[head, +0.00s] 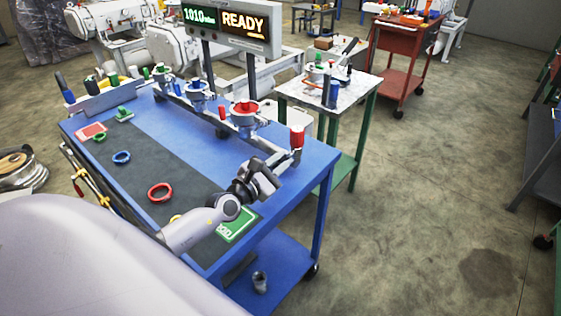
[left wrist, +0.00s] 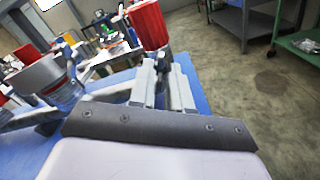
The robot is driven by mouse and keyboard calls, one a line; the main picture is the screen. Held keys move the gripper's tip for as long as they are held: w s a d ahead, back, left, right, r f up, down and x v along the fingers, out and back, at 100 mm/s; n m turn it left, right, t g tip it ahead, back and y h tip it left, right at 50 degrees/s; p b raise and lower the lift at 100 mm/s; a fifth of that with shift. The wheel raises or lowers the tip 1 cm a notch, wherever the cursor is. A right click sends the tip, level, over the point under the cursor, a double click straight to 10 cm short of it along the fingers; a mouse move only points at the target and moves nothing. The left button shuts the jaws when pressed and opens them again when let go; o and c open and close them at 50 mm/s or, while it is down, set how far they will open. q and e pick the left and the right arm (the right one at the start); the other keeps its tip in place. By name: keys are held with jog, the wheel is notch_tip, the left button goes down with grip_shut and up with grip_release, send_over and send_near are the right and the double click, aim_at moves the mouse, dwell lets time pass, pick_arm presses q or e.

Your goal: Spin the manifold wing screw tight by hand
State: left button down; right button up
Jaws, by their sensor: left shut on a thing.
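The manifold (head: 244,121) is a grey pipe assembly along the far side of the blue bench, with red, blue and green fittings. At its near right end stands a red cylinder (head: 297,137) on a grey stem. My left gripper (head: 283,158) is just below and beside it, shut on the wing screw there. In the left wrist view the two grey fingers (left wrist: 164,82) point at the red cylinder (left wrist: 150,25). The screw itself is mostly hidden between the fingers, and its wings cannot be made out. My right gripper is not in view.
A display reading READY (head: 243,24) stands behind. A small side table (head: 345,97) stands at the bench's far right. Open floor lies right.

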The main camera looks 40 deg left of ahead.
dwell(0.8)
pick_arm(q)
jog(key=c, duration=1.3)
grip_release()
jog(key=shift+s+a, duration=0.15)
jog(key=shift+s, duration=1.65)
jog(key=shift+s+a, duration=0.15)
jog(key=shift+s, duration=1.6)
